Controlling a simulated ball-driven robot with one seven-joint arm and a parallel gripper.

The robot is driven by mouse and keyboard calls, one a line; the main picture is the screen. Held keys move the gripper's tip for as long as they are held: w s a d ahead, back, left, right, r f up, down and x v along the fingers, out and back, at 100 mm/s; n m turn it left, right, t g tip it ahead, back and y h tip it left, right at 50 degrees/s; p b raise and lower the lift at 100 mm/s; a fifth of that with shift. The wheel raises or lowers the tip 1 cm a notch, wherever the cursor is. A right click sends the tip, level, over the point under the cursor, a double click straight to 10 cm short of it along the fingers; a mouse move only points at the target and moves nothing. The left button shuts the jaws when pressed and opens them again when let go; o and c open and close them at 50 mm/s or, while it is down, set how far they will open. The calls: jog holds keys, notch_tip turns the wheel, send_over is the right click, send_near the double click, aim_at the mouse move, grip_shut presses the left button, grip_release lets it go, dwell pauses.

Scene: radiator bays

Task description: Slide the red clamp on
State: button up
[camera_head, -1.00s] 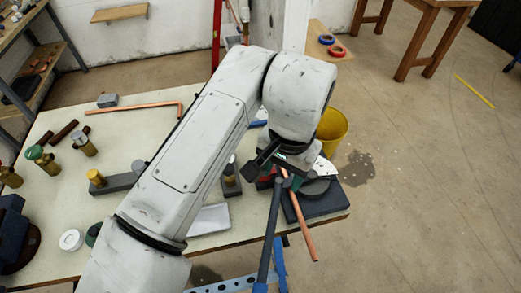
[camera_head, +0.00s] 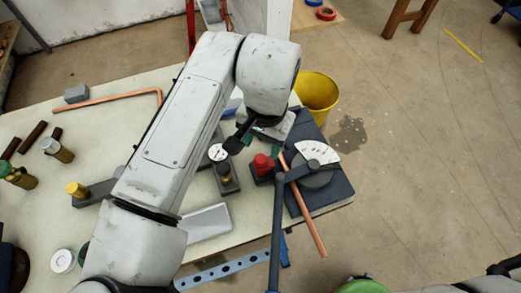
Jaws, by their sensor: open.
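The red clamp (camera_head: 263,164) sits on a dark block at the left side of the dark bender base (camera_head: 325,194). A copper pipe (camera_head: 305,210) runs at a slant beside it, past the white angle dial (camera_head: 318,152). My gripper (camera_head: 238,142) is just above and left of the red clamp, apart from it in the picture. One dark finger shows clearly; the other is mostly hidden by my wrist. I see nothing held in the open jaws. Whether the clamp touches the pipe, I cannot tell.
A gauge on a dark block (camera_head: 228,184) stands close left of the clamp. A long dark lever (camera_head: 277,230) crosses the table's front edge. A yellow bucket (camera_head: 318,92) stands behind. A bent copper pipe (camera_head: 115,98) and brass fittings lie at left.

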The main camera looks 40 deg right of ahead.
aim_at(261, 158)
notch_tip(261, 158, down, 6)
jog(key=shift+w+a, duration=0.1)
dwell(0.4)
grip_shut()
dwell(0.3)
